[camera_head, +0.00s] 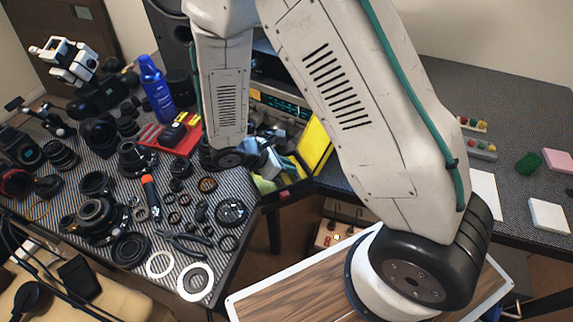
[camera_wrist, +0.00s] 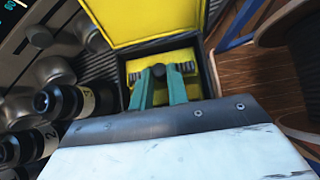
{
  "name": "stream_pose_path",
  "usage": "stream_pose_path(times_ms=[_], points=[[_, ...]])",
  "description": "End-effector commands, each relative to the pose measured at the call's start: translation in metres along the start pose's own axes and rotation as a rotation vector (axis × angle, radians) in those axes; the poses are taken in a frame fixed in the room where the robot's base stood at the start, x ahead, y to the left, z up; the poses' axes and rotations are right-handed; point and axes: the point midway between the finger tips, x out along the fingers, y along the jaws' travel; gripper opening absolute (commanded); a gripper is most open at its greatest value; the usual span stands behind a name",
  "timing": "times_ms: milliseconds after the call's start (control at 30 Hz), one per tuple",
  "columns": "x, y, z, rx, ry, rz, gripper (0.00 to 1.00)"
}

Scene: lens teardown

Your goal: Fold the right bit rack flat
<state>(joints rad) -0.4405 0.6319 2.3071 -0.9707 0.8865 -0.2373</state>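In the wrist view, an open case (camera_wrist: 211,84) with a bright yellow lining and a raised lid (camera_wrist: 150,18) lies ahead of my gripper. The right bit rack (camera_wrist: 188,68) appears as a small dark row at the right side of the yellow interior. A similar dark row, the left rack (camera_wrist: 137,76), is at the left side. I cannot tell how far either rack is tilted. My gripper (camera_wrist: 165,69) has two teal fingers with dark tips, slightly apart, between the racks with nothing visibly held. In the head view the yellow lid (camera_head: 314,144) shows; the racks are not discernible.
Dark cylindrical parts (camera_wrist: 60,100) crowd the left of the wrist view, and a large spool (camera_wrist: 290,60) is at the right. In the head view, a red tray (camera_head: 180,137) and several lens parts cover the left table. My arm hides much of the middle.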

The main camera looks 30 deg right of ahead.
Motion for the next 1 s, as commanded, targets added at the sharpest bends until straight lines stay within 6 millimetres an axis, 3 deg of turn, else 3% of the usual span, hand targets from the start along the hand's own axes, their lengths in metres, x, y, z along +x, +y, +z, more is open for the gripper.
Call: stream_pose_path(times_ms=[567, 600, 633, 1000], points=[[0.0003, 0.0003, -0.0059, 0.000, -0.107, 0.001, 0.00], [0.0003, 0.0003, -0.0059, 0.000, -0.107, 0.001, 0.27], [0.0003, 0.0003, -0.0059, 0.000, -0.107, 0.001, 0.36], [-0.0046, 0.0007, -0.0062, 0.000, -0.106, 0.002, 0.38]])
